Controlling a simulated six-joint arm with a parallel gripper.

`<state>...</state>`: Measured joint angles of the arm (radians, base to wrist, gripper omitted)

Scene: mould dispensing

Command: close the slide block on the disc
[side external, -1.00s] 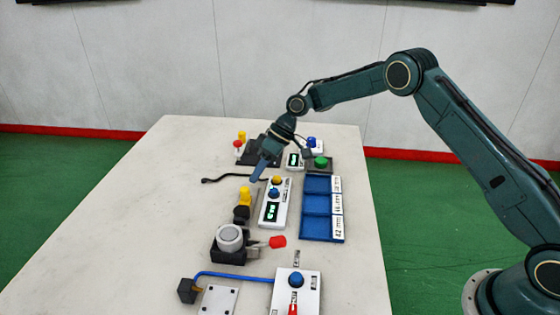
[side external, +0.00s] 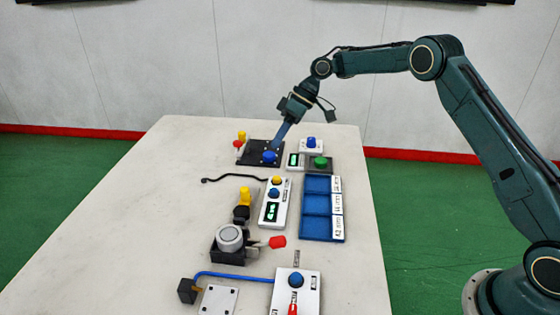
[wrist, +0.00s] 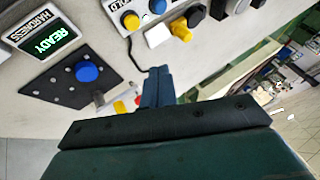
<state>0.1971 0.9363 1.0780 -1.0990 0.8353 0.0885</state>
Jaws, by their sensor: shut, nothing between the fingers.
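My gripper (side external: 275,146) is shut and empty, pointing down over the dark plate (side external: 256,147) at the far end of the table. A blue round piece (side external: 269,157) stands on the plate just in front of the fingertips. In the wrist view my shut fingers (wrist: 158,72) show to the right of the dark plate (wrist: 58,80) and its blue round piece (wrist: 87,71). A small grey block (wrist: 98,99) lies at the plate's edge. I cannot tell for certain which part is the slide block or the disc, nor whether my fingers touch anything.
Yellow (side external: 241,135) and red (side external: 238,144) knobs stand left of the plate. A green button (side external: 320,162) and a display reading READY (wrist: 44,40) are beside it. A blue tray (side external: 316,202) and a button panel (side external: 274,203) lie nearer. The table's left side is clear.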

